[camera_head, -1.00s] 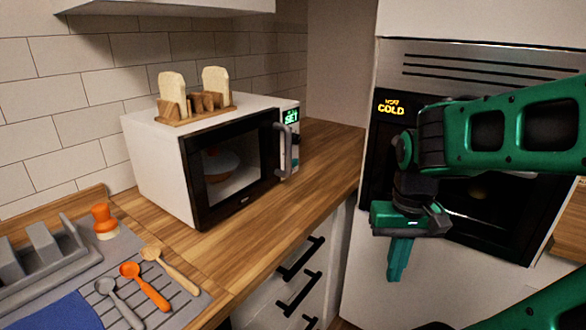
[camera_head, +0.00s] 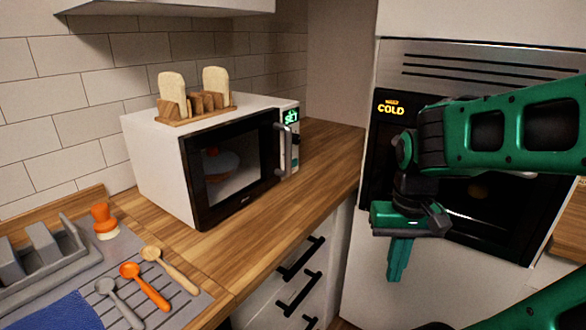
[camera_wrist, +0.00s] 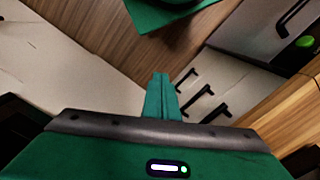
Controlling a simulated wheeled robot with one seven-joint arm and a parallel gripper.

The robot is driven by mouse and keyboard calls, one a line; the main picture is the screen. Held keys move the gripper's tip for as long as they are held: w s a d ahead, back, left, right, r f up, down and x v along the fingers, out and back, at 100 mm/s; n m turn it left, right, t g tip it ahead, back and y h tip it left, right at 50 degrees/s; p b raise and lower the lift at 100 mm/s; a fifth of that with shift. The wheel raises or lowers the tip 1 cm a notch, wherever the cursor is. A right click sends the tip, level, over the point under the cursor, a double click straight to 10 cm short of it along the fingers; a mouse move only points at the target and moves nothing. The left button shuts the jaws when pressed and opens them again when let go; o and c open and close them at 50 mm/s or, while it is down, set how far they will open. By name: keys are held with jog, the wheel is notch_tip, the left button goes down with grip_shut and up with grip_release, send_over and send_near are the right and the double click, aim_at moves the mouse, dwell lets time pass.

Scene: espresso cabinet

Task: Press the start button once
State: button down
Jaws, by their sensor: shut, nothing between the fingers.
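A black-fronted built-in machine (camera_head: 378,165) stands at the right in the head view, with a silver vented panel above it. In the wrist view, the closed fingers (camera_wrist: 161,82) show against pale cabinet fronts and the floor, touching nothing visible.
A white microwave (camera_head: 155,165) with a lit green display stands on the wooden counter (camera_head: 270,235), a toast rack (camera_head: 210,103) on top. Several spoons (camera_head: 130,272) lie at lower left. Black drawer handles (camera_head: 300,258) stick out below the counter. The wrist view shows a green round thing (camera_wrist: 305,42).

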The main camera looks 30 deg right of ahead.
dwell(0.3)
jog(key=w+d+m+t, duration=0.3)
jog(key=w+m+t, duration=0.1)
jog(key=w, duration=0.8)
jog(key=w+d+r+m+t+h, duration=0.1)
jog(key=w+d+m+t, duration=0.2)
jog(key=w, duration=1)
jog(key=w+d+m+t, duration=0.3)
jog(key=w+m+t, duration=0.1)
jog(key=w, duration=0.9)
jog(key=shift+w+d+r+m+t+h, duration=0.15)
jog(key=shift+w+d+m+t+h, duration=0.15)
jog(key=shift+d+m+h, duration=0.1)
jog(key=shift+w+a, duration=0.7)
jog(key=shift+w, duration=0.6)
jog(key=shift+w+a, duration=0.65)
jog(key=shift+w, duration=0.65)
jog(key=shift+w+a, duration=0.7)
jog(key=shift+w, duration=0.6)
